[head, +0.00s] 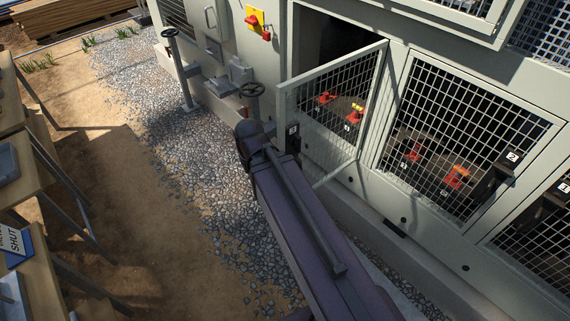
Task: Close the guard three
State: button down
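Guard three (337,104) is a grey-framed wire-mesh door on the chiller cabinet. It stands open, swung outward from the dark opening (335,38), with its free edge to the left. A black latch or handle (292,143) with a "3" label is on that free edge. My gripper is not visible.
Guard two (462,135) is shut, right of guard three. Guard one (541,240) is at the right edge. A handwheel (252,90) stands on a post left of the open guard. Wooden tables (50,270) line the left. Gravel (185,150) and bare ground lie between.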

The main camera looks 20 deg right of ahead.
aim_at(284, 133)
jog(key=u, duration=0.15)
jog(key=k, duration=1.35)
jog(key=z, duration=1.15)
jog(key=i, duration=0.5)
jog(key=z, duration=0.1)
